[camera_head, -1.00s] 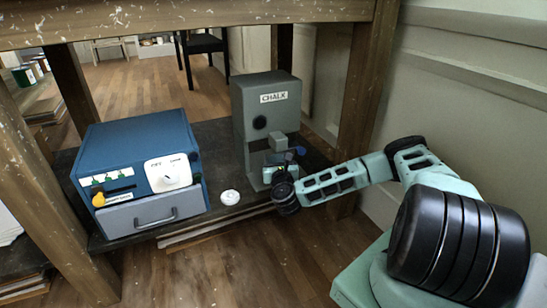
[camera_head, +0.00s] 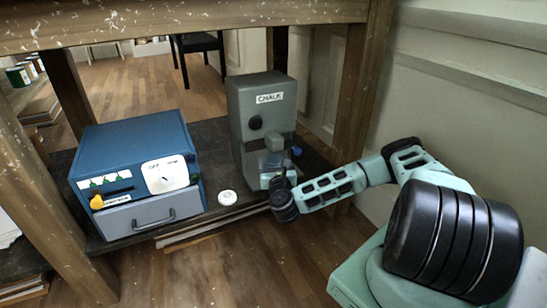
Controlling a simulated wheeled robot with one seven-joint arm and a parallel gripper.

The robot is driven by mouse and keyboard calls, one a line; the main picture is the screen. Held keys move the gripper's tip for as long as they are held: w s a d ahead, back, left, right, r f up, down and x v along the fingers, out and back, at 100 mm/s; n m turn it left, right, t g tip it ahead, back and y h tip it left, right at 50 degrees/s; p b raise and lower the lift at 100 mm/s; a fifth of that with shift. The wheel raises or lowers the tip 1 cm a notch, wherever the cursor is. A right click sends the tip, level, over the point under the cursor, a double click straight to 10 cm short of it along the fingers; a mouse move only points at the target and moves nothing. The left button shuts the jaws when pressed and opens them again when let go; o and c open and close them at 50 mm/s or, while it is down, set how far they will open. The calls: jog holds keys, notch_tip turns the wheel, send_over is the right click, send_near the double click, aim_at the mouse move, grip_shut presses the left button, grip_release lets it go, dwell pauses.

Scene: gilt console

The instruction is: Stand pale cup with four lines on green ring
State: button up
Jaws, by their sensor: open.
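No pale cup with lines and no green ring can be made out in the head view. My gripper (camera_head: 277,182) is open, low in front of the grey box labelled CHALK (camera_head: 252,150). My own wrist partly hides the fingers and the space between them. Whether anything stands between the fingers or under the box's front cannot be told. A small round white object (camera_head: 228,198) sits on the dark shelf (camera_head: 217,146), left of my gripper and apart from it.
A blue box (camera_head: 128,147) with a white dial (camera_head: 166,174), a yellow knob (camera_head: 97,202) and a grey drawer (camera_head: 141,218) stands at left. A blue knob (camera_head: 296,150) is on the CHALK box's right. Wooden table legs (camera_head: 350,115) and the tabletop edge (camera_head: 190,25) frame the space.

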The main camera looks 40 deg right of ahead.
jog(key=p+v, duration=0.2)
jog(key=v, duration=0.7)
jog(key=shift+p, duration=0.4)
